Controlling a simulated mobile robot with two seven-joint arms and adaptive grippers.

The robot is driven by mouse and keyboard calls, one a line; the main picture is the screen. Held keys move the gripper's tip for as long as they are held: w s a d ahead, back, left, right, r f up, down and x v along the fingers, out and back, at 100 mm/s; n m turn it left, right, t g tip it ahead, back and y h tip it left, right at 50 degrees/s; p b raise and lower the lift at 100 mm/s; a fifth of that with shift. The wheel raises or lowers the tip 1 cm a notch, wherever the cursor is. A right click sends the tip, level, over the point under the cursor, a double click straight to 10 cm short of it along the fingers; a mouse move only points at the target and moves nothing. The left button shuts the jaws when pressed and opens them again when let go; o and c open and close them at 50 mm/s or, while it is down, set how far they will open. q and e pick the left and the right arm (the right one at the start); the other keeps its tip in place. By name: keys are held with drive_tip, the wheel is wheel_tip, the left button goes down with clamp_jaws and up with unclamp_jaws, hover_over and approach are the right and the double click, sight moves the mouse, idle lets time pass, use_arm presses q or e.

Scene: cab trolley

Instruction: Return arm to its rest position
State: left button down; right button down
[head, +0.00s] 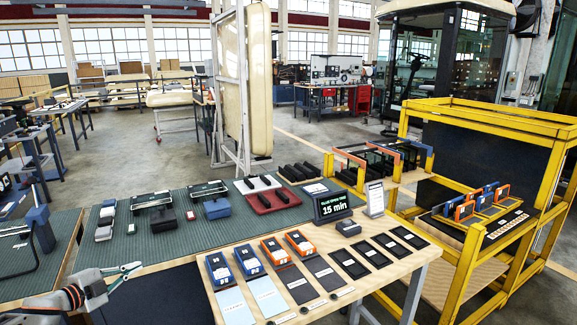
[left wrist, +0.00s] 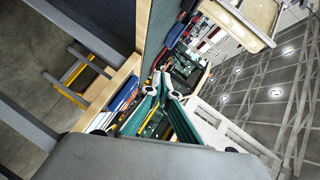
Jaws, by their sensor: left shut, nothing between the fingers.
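My left arm comes in at the lower left of the head view. Its gripper (head: 130,270) has grey and green fingers and hangs over the near left, left of the wooden table (head: 195,300), holding nothing. The left wrist view is tilted; the gripper's teal fingers (left wrist: 162,85) show near its middle with nothing held between them. My right gripper is not in view.
The wooden table holds blue and orange trays (head: 248,262), black frames (head: 349,263) and a timer display (head: 332,206) reading 15 min. Behind is a green-topped bench (head: 160,245) with small parts. A yellow trolley (head: 455,270) stands right. Open floor lies beyond.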

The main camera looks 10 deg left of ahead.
use_arm(q)
drive_tip(key=s+d+f+n+g, duration=0.1)
drive_tip(key=s+d+f+n, duration=0.1)
drive_tip(key=s+d+f, duration=0.35)
drive_tip(key=s+d+f+n, duration=0.1)
drive_tip(key=s+d+f, duration=0.2)
drive_tip(key=d+f, duration=0.55)
drive_tip(key=s+d+f+n+g, duration=0.15)
drive_tip(key=s+d+f, duration=0.25)
drive_tip(key=d, duration=0.7)
drive_tip(key=s+d+f+n+g, duration=0.2)
drive_tip(key=s+d+n, duration=0.5)
drive_tip(key=s+d, duration=0.8)
drive_tip(key=shift+s+d, duration=0.35)
drive_tip(key=shift+d, duration=0.65)
